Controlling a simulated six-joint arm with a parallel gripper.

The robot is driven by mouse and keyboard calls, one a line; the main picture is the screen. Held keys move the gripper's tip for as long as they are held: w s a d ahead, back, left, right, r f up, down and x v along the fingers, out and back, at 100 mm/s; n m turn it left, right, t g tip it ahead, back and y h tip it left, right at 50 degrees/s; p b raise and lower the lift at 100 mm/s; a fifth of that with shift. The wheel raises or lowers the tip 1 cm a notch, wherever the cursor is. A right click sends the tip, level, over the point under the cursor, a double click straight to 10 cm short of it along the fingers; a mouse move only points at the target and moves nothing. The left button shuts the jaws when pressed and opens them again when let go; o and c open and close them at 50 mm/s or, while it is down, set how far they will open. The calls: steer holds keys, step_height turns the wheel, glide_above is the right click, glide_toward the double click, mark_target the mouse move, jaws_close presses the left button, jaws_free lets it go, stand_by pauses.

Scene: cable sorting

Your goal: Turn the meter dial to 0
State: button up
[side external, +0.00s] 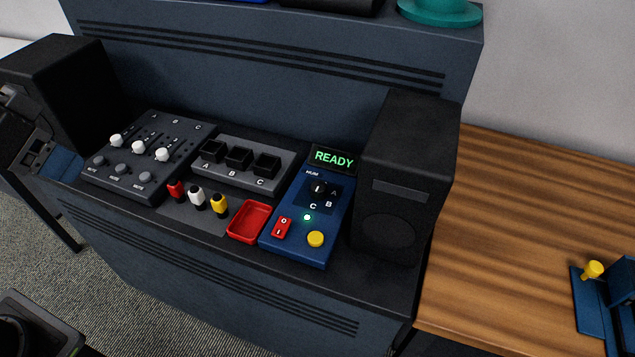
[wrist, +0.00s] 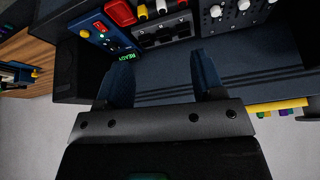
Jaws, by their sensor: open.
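The blue meter box (side external: 297,243) sits on the console, left of the right-hand speaker. Its dark dial (side external: 318,188) has a white mark, with the letters A, B and C around its right and lower sides. No 0 is legible by the dial, and I cannot tell exactly where the mark points. The display (side external: 334,158) reads READY in green. In the wrist view the meter box (wrist: 88,28) is at the upper left, beyond the fingers. My gripper (wrist: 163,70) is open and empty, its blue fingers apart and clear of the dial.
Black speakers stand left (side external: 62,85) and right (side external: 408,170) of the panel. A slider mixer (side external: 140,185), a socket block (side external: 238,188), several coloured plugs and a red tray (side external: 249,222) lie left of the meter. It also has a red rocker switch (side external: 282,228) and yellow button (side external: 316,239).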

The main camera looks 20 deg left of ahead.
steer(key=w+d+r+m+g, duration=0.1)
steer(key=w+d+r+m, duration=0.1)
steer(key=w+d+m, duration=0.3)
steer(key=m+g+h, duration=0.4)
steer(key=m+g, duration=0.1)
steer(key=m, duration=0.9)
glide_above(317, 185)
steer(key=a, duration=0.5)
step_height(317, 185, down, 12)
steer(key=f, duration=0.1)
steer(key=x, duration=0.8)
steer(key=w+x, duration=0.1)
steer(key=x, duration=0.3)
steer(key=shift+s+d+f, duration=0.1)
steer(key=shift+s+f, duration=0.05)
steer(key=shift+f, duration=0.2)
steer(key=shift+n, duration=0.3)
steer(key=c, duration=0.9)
